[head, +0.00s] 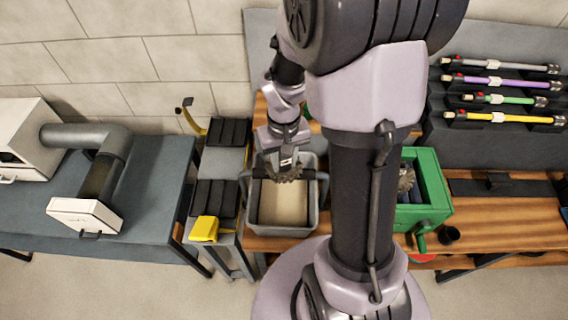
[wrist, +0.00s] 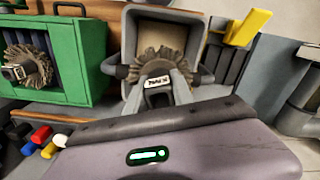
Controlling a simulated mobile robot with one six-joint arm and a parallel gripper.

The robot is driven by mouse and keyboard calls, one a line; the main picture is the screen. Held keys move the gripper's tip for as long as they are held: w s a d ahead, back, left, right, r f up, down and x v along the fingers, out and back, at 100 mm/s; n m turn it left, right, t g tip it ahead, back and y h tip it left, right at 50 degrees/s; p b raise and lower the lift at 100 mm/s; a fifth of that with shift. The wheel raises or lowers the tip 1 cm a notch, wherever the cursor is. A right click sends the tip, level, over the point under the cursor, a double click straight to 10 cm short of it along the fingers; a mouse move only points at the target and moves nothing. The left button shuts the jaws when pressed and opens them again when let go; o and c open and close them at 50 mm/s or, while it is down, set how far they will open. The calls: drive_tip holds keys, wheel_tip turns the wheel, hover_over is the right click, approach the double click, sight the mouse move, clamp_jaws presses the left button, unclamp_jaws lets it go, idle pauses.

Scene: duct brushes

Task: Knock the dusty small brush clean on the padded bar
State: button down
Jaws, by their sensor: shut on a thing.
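My gripper (head: 287,163) is shut on a small brush (head: 283,176) with a fringe of grey-brown bristles, over the grey bin (head: 313,215). In the wrist view the fingers (wrist: 159,90) hold the brush (wrist: 158,63) by a part with a white label, its bristles fanned toward the bin (wrist: 133,28). The dark padded bar (head: 321,175) runs across the bin at the brush's level; its end also shows in the wrist view (wrist: 122,72). The brush hides the bar's middle. I cannot tell whether they touch. The bin's floor looks pale and sandy.
A green box (head: 432,190) with another round brush (head: 407,179) stands to the right, beyond my arm. A yellow block (head: 205,229) and dark pads lie left of the bin. A grey duct (head: 100,160) sits on the left table. Colored rods (head: 495,82) hang at back right.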

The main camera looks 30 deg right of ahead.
sight(284, 169)
wheel_tip(284, 169, down, 4)
drive_tip(key=b, duration=0.3)
drive_tip(key=shift+f, duration=0.15)
wheel_tip(284, 169, up, 5)
drive_tip(key=p, duration=0.4)
drive_tip(key=shift+w, duration=0.1)
drive_tip(key=shift+f, duration=0.1)
wheel_tip(284, 169, down, 4)
drive_tip(key=b, duration=0.4)
drive_tip(key=shift+f, duration=0.2)
wheel_tip(284, 169, up, 5)
drive_tip(key=p, duration=0.3)
drive_tip(key=shift+f+p, duration=0.2)
drive_tip(key=shift+p, duration=0.15)
drive_tip(key=shift+f, duration=0.15)
